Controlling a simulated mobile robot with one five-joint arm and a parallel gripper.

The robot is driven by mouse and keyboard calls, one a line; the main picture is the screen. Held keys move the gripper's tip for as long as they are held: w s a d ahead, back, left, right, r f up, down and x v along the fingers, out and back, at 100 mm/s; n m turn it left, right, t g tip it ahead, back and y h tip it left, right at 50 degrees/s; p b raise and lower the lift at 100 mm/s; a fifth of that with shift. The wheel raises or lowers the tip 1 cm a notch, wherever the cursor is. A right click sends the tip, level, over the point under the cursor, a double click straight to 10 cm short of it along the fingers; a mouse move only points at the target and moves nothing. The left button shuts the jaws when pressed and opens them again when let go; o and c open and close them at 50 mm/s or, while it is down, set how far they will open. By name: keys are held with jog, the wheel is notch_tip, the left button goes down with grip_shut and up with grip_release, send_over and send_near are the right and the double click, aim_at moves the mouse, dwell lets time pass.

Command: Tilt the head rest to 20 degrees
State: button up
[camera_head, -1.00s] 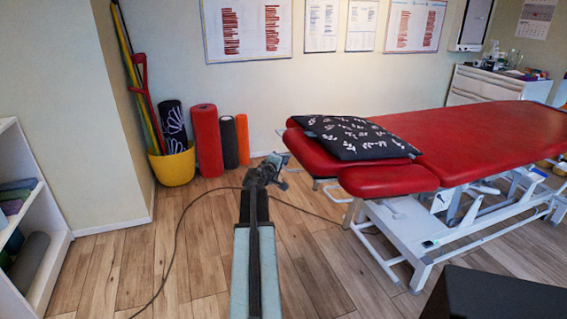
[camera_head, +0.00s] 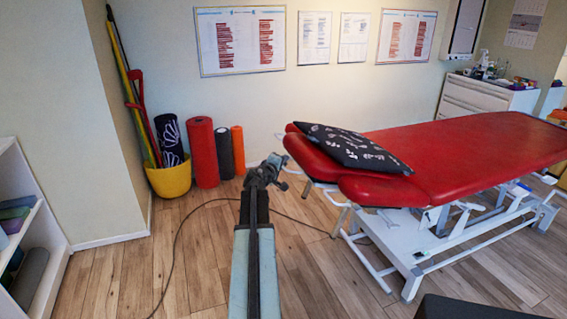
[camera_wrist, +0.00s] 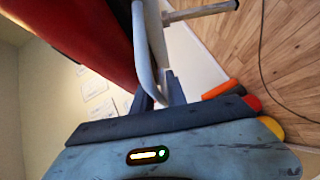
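The red treatment table (camera_head: 470,150) stands on the right, its red head rest (camera_head: 312,155) at the near left end. A dark patterned pillow (camera_head: 350,147) lies over that end and hides part of it. My gripper (camera_head: 277,160) is just left of the head rest, near its pale metal bar (camera_head: 306,186). In the wrist view, the two dark fingers (camera_wrist: 159,92) stand apart. A white curved bar (camera_wrist: 150,45) passes in front of or between them; I cannot tell whether it touches. Red padding (camera_wrist: 95,35) is at upper left. The head rest's angle is not readable.
A white table frame (camera_head: 410,250) stands on the wooden floor. A cable (camera_head: 178,240) curves across the floor to the left. A yellow bucket (camera_head: 170,180) and upright rolls (camera_head: 203,152) stand by the wall. A shelf (camera_head: 35,225) is at the left edge.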

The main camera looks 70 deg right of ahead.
jog(key=p+v, duration=0.1)
jog(key=v, duration=0.6)
jog(key=shift+a+p, duration=0.3)
jog(key=shift+a, duration=0.1)
jog(key=shift+w+r, duration=0.1)
